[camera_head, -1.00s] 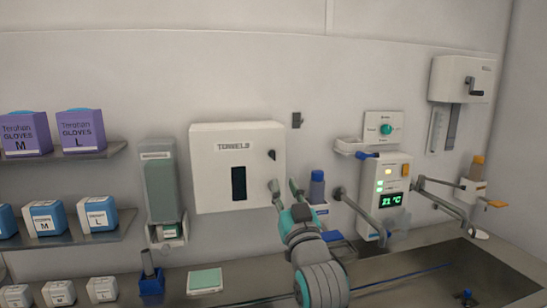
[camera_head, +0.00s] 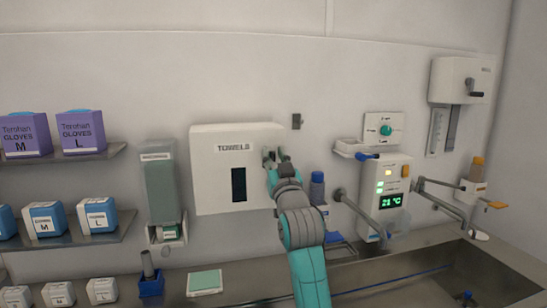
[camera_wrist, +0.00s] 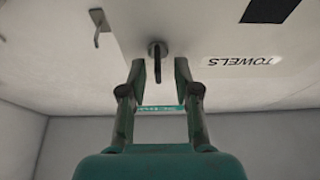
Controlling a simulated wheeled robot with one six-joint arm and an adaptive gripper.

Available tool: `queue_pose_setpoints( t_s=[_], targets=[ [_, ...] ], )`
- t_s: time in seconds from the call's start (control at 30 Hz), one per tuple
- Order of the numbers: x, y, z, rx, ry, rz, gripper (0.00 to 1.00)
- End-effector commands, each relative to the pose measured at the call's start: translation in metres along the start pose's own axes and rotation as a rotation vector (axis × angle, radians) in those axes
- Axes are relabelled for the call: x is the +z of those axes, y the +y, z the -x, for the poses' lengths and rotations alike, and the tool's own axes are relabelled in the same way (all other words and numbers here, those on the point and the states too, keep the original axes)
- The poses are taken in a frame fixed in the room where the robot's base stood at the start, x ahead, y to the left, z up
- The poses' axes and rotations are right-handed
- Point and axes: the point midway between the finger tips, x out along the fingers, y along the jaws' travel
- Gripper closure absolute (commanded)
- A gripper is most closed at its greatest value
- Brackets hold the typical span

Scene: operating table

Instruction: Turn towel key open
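The white towel dispenser (camera_head: 213,180) hangs on the wall, with a "TOWELS" label and a dark slot (camera_head: 238,184) in its front. Its small dark key (camera_wrist: 157,60) sits on the front near the upper right corner. In the wrist view the key points toward my gripper, and the view looks upside down. My gripper (camera_head: 275,156) is at the key in the head view. In the wrist view my gripper (camera_wrist: 160,72) is open, with one finger on each side of the key and gaps visible between. The key is mostly hidden in the head view.
A dark wall hook (camera_head: 297,121) is right of the dispenser. A blue-capped bottle (camera_head: 317,187) and a tap unit with a display (camera_head: 391,201) stand to the right. A grey dispenser (camera_head: 160,192) is to the left. The sink counter (camera_head: 245,295) runs below.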

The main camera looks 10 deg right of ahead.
Motion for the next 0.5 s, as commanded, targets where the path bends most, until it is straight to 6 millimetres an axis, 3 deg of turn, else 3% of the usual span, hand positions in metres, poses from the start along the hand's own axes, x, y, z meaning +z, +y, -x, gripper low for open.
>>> queue_pose_setpoints(
  t_s=[0.27,0.4,0.5],
  targets=[
    [0.0002,0.0001,-0.0013,0.0,0.0,0.0,0.69],
    [0.0002,0.0001,-0.0012,0.0,0.0,0.0,1.0],
    [0.0004,-0.0002,-0.0011,0.0,-0.001,0.0,1.0]
  ],
)
